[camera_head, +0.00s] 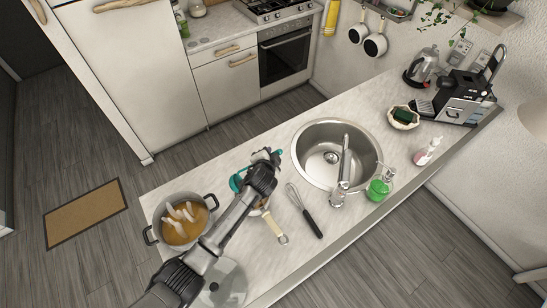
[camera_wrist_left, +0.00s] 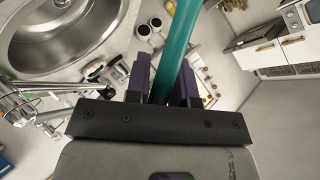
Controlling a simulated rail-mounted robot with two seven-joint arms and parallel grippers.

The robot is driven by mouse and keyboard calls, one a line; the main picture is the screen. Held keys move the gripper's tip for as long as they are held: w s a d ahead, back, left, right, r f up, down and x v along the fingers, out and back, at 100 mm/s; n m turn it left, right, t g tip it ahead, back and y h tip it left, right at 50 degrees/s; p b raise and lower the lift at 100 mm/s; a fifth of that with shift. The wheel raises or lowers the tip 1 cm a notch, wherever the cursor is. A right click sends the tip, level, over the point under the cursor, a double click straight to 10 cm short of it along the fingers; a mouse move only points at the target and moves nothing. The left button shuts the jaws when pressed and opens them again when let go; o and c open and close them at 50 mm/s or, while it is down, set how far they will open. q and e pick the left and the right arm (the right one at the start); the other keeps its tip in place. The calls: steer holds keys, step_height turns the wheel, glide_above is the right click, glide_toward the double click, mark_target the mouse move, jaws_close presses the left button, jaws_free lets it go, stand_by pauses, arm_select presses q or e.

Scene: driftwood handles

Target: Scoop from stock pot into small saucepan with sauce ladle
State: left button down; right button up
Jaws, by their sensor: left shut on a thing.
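The stock pot (camera_head: 159,220) stands at the left end of the counter, holding orange-brown liquid with pale pieces. The small saucepan is mostly hidden under my left arm; its cream handle (camera_head: 273,228) points toward the counter's front edge. My left gripper (camera_head: 266,157) is above the counter between the pot and the sink. In the left wrist view, my left gripper (camera_wrist_left: 164,85) is shut on the teal handle of the sauce ladle (camera_wrist_left: 180,45). A teal part of the ladle (camera_head: 236,183) shows left of my arm; its contents cannot be made out. My right gripper is not in view.
A whisk (camera_head: 304,209) lies right of the saucepan, next to the round sink (camera_head: 309,174) with its tap. A glass lid (camera_head: 229,283) lies near the front edge. The floor behind the counter is open.

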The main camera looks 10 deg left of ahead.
arm_select(q)
steer(key=s+a+r+n+t+h+b, duration=0.1)
steer(key=s+a+r+n+t+h, duration=0.3)
steer(key=a+r+n, duration=0.4)
steer(key=shift+s+a+t+b, duration=0.35)
steer(key=shift+a+t, duration=0.45)
steer(key=shift+a, duration=0.6)
steer(key=shift+r, duration=0.1)
stand_by(0.4)
